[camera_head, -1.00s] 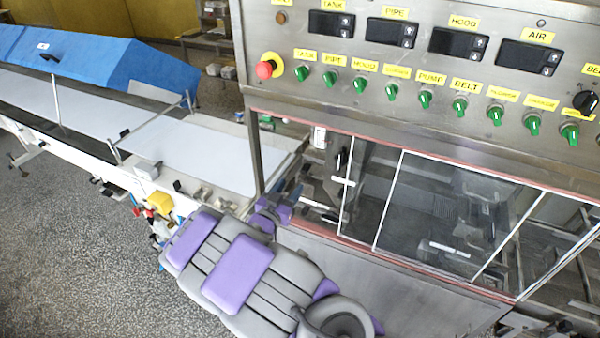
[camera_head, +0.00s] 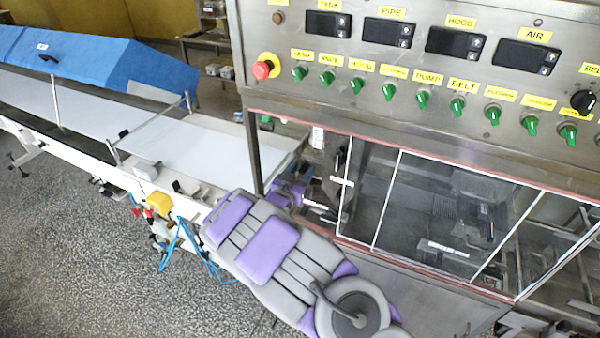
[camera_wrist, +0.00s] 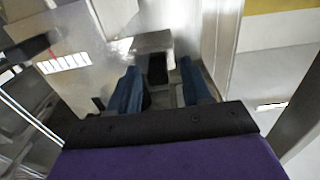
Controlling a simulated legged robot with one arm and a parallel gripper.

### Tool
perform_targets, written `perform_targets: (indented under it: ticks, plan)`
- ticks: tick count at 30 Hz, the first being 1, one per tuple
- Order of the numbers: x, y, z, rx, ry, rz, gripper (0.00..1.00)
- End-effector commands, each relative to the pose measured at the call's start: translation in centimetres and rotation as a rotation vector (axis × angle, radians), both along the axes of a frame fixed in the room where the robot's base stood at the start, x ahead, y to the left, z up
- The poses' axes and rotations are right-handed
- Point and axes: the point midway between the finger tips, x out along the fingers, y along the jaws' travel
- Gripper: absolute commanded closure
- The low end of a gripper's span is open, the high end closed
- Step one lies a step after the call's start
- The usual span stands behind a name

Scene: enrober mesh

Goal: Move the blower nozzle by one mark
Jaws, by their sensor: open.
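In the wrist view my gripper (camera_wrist: 163,90) is open, with its two blue fingers apart. A metal block with a black part (camera_wrist: 157,68) lies ahead between the fingertips; I cannot tell whether it is the blower nozzle or whether a finger touches it. A white scale strip with dark marks (camera_wrist: 64,62) is on a metal plate to the left, with a dark rod end and a thin red line near it. In the head view my gripper (camera_head: 318,210) reaches into the enrober opening left of the clear panels. The nozzle is not clearly distinguishable there.
The enrober's control panel (camera_head: 420,85) overhangs the opening, with green knobs and a red stop button (camera_head: 262,70). A metal post (camera_head: 252,150) stands just left of my wrist. Clear framed panels (camera_head: 440,215) close the right side. A white conveyor belt (camera_head: 190,150) runs left.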

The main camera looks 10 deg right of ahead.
Motion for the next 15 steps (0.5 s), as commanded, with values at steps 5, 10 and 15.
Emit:
perform_targets:
  ticks: [5, 10, 15]
  plan:
    - [0.00, 0.02, 0.00, 0.000, 0.000, 0.000, 0.61]
    - [0.00, 0.07, 0.00, 0.000, 0.000, 0.000, 0.77]
    - [0.02, 0.15, 0.00, 0.000, 0.000, 0.001, 0.93]
